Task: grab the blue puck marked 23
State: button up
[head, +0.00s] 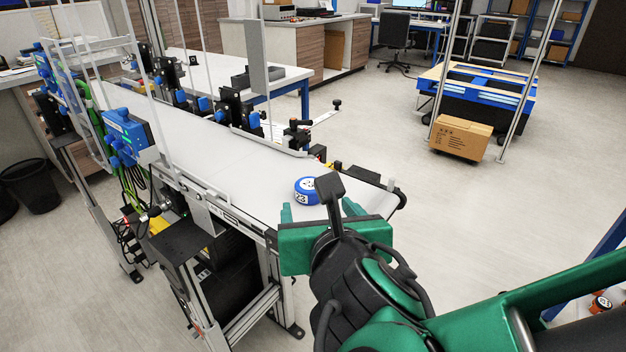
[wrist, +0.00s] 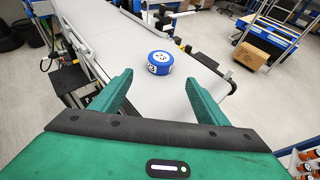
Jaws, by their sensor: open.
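The blue puck marked 23 (head: 307,190) lies flat on the white conveyor belt near its front end, with a white top and dark marks. It also shows in the wrist view (wrist: 160,63), beyond my fingertips and roughly centred between them. My gripper (head: 322,207) is green, open and empty. In the wrist view its two fingers (wrist: 157,80) are spread wide over the belt, short of the puck and apart from it. In the head view my wrist covers part of the belt's end.
The conveyor belt (head: 240,170) runs back to the upper left, with black and blue devices (head: 232,108) along its far side and a blue box (head: 130,133) along its near side. A cardboard box (head: 460,138) stands on the floor behind. The belt around the puck is clear.

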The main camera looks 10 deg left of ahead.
aim_at(312, 193)
jog(key=x, duration=1.1)
jog(key=shift+w+r, duration=0.15)
jog(key=shift+w, duration=0.05)
jog(key=c, duration=1.2)
